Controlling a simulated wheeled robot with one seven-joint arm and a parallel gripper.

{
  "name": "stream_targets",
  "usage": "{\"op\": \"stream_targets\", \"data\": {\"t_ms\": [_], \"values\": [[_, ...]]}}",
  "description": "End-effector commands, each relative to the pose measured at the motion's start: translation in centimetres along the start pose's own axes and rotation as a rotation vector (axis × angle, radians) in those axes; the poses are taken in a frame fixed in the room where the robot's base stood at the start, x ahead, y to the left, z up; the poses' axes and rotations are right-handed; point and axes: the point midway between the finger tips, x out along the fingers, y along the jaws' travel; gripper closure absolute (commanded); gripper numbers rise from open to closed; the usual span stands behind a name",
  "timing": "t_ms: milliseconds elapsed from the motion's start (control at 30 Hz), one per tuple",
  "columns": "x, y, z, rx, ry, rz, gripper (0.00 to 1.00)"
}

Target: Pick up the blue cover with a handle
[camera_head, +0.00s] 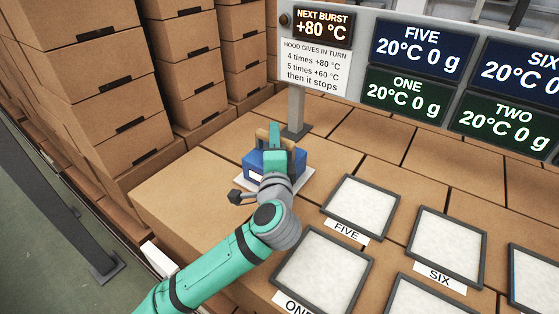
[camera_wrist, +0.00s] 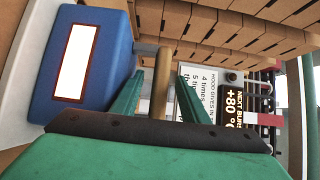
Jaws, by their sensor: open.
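The blue cover (camera_head: 255,160) stands on a pale plate (camera_head: 302,184) near the back left of the box-topped surface. Its tan bar handle (camera_head: 261,134) is on top, partly hidden by my gripper. My green gripper (camera_head: 276,142) is at the cover's top and hides part of it. In the wrist view the blue cover (camera_wrist: 112,45) fills the left side, with a white label framed in dark red. There the tan handle (camera_wrist: 162,72) lies between the two open fingers of my gripper (camera_wrist: 160,85). Gaps show beside the handle; whether a finger touches it I cannot tell.
A grey post (camera_head: 296,108) holding the sign board (camera_head: 370,28) rises just behind the cover. Framed white pads labelled FIVE (camera_head: 362,206), SIX (camera_head: 447,245) and ONE (camera_head: 322,270) lie to the right. Stacked cardboard boxes (camera_head: 100,80) stand at the left.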

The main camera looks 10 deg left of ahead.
Motion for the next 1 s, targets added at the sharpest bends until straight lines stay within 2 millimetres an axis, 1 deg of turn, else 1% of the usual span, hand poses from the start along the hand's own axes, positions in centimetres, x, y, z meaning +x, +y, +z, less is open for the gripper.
{"op": "stream_targets", "data": {"t_ms": [100,267,300,367,400,433,467,1000], "values": [[0.34,0.0,0.28,0.0,-0.002,0.0,0.59],[0.35,0.01,0.26,0.0,-0.001,0.0,0.59],[0.35,0.01,0.26,0.0,-0.001,0.0,0.64],[0.34,0.01,0.25,0.0,-0.001,0.0,0.79],[0.34,0.01,0.25,0.0,-0.001,0.0,0.88],[0.34,0.01,0.25,-0.001,-0.001,0.0,0.95],[0.34,0.01,0.25,-0.001,-0.001,0.0,1.0],[0.33,0.04,0.22,-0.001,-0.001,0.001,1.0]]}}
